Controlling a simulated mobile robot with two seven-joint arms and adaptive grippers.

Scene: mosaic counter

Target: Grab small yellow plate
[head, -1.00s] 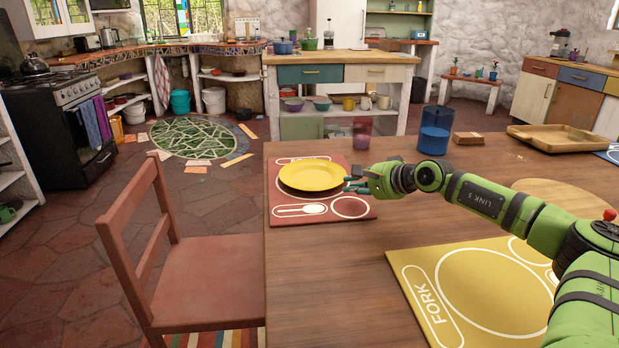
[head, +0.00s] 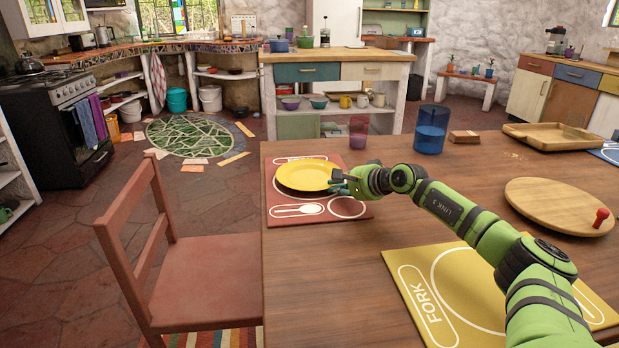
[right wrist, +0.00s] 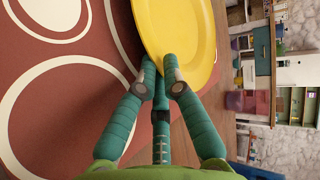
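The small yellow plate (head: 305,175) lies on the red place mat (head: 280,213) at the far left of the table. My right gripper (head: 339,182) is at the plate's right edge, with its fingers overlapping the rim. In the right wrist view the plate (right wrist: 178,30) fills the top middle, and the green fingers of my right gripper (right wrist: 160,70) reach its rim. Two fingers show beside the middle one, whose tip is partly hidden. I cannot tell if they press on the rim. My left gripper is not in view.
A pink cup (head: 358,132) and a blue cup (head: 432,130) stand behind the gripper. A round wooden board (head: 545,202) and a wooden tray (head: 560,137) are on the right. A yellow mat (head: 415,285) lies in front. A red chair (head: 200,275) stands left of the table.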

